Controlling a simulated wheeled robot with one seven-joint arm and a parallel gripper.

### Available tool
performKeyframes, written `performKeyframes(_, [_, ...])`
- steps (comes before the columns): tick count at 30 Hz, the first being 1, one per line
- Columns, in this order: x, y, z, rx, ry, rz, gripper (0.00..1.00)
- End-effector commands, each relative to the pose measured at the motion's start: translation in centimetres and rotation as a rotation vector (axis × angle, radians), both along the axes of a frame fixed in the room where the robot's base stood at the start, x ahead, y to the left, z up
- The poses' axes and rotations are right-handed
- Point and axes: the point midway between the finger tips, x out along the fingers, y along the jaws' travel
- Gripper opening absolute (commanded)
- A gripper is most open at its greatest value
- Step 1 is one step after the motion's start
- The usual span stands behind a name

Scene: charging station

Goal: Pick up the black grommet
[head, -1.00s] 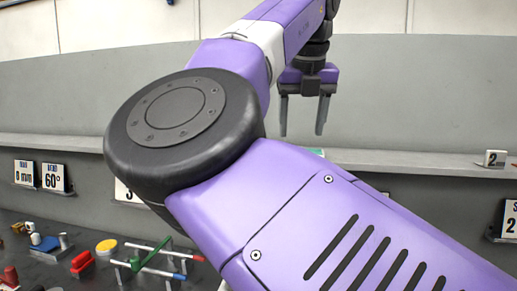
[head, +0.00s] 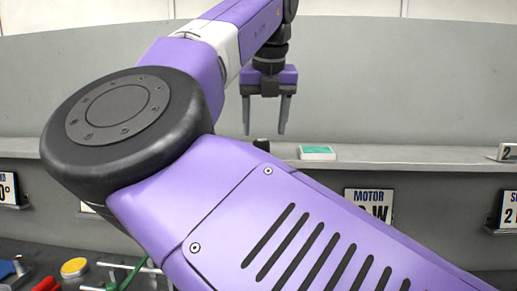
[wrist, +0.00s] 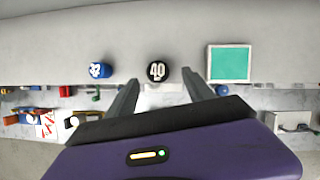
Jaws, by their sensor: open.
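The black grommet (wrist: 158,71), a round black piece marked 40 in white, sits on the grey ledge in the wrist view, ahead of and between the fingertips. A small dark piece at the same spot, likely the grommet (head: 261,144), shows in the head view, partly hidden by my arm. My gripper (head: 264,131) points down above the ledge, its fingers apart and empty. In the wrist view my gripper (wrist: 161,84) also shows open, with nothing between the fingers.
A white-framed box with a teal top (head: 317,152) lies on the ledge right of the grommet. A blue cap (wrist: 100,70) stands to its left. The grey ledge (head: 420,157) runs below a curved wall. A cluttered dark bench (head: 40,270) lies lower left.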

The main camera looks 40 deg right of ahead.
Motion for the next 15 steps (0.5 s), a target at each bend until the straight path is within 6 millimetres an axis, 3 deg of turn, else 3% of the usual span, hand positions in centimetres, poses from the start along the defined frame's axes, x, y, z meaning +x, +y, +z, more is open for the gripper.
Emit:
performKeyframes(9, [1.4, -0.6, -3.8, 0.002, 0.001, 0.002, 0.61])
performKeyframes(15, [1.8, -1.0, -5.0, -0.001, -0.001, 0.0, 0.61])
